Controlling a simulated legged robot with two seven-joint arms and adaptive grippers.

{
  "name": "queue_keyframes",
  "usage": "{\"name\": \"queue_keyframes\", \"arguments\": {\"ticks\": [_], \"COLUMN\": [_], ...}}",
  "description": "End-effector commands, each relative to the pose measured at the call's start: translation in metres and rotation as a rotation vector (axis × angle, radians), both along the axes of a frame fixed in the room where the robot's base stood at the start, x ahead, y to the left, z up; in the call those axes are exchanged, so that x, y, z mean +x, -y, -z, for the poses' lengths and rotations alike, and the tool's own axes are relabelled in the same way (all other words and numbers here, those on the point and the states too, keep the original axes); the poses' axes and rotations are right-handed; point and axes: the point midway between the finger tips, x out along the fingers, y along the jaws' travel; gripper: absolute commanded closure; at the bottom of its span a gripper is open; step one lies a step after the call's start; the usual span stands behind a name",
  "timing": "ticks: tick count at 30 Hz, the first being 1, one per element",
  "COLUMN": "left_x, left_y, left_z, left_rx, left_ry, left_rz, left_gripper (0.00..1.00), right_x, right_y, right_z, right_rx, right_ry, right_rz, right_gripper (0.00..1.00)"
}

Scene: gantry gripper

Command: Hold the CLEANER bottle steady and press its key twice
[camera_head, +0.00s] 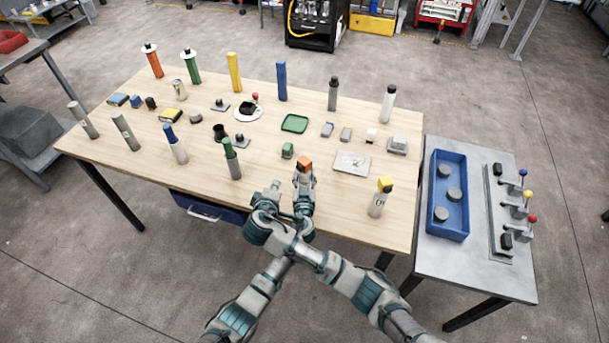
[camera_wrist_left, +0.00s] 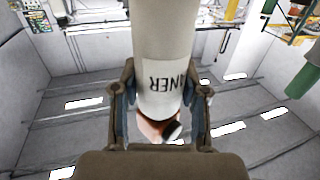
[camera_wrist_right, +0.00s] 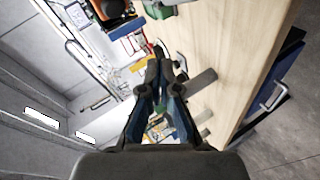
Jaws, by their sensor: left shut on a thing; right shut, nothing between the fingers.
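The CLEANER bottle is a white cylinder with an orange head (camera_head: 305,163). My left gripper (camera_head: 304,188) is shut around its body near the front middle of the table. In the left wrist view the white body (camera_wrist_left: 164,45) sits between both fingers, with part of an upside-down label showing. The orange head there has a dark round part (camera_wrist_left: 173,130). I cannot tell whether the bottle touches the table. My right gripper (camera_head: 273,187) is shut and empty, just left of the bottle.
A green-topped bottle (camera_head: 231,160) stands left of my grippers. A small green block (camera_head: 288,150) lies behind them. A yellow-topped bottle (camera_head: 380,197) stands to the right. A grey side table (camera_head: 480,273) holds a blue tray (camera_head: 447,233) and levers.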

Motion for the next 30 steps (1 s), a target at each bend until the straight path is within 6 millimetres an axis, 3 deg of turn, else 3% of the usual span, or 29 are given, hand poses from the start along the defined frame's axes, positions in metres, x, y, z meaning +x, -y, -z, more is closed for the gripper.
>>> {"name": "queue_keyframes", "arguments": {"ticks": [12, 30], "left_x": [0.0, -0.001], "left_y": [0.0, 0.0], "left_z": [0.0, 0.0], "left_rx": [0.0, 0.0], "left_ry": [0.0, 0.0], "left_rz": [0.0, 0.0], "left_gripper": [1.0, 1.0], "right_x": [0.04, 0.047], "right_y": [0.042, 0.049], "right_z": [0.0, 0.0], "right_rx": [-0.001, 0.0], "right_ry": [-0.001, 0.0], "right_rz": [0.003, 0.0], "right_gripper": [1.0, 1.0]}}
